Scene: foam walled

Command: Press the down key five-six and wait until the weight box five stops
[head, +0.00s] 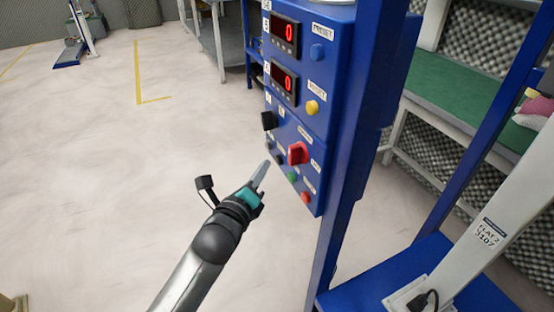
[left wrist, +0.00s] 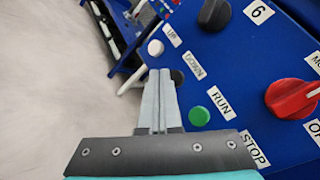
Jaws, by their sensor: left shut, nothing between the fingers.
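The blue control panel (head: 314,130) stands right of centre in the head view. In the left wrist view the down key (left wrist: 177,77) is a dark round button beside the DOWN label (left wrist: 195,66). The white UP button (left wrist: 156,48) is just above it. My left gripper (head: 265,165) is shut and empty at the panel's lower left. In the left wrist view its fingertips (left wrist: 160,72) overlap the left edge of the down key; I cannot tell whether they touch it. No weight box can be made out. My right gripper is not in view.
A green RUN button (left wrist: 199,116), a red knob (head: 298,153) and a black knob (head: 268,120) are close by on the panel. The upper display (head: 285,35) and lower display (head: 284,86) read 0. A blue post borders the panel's right.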

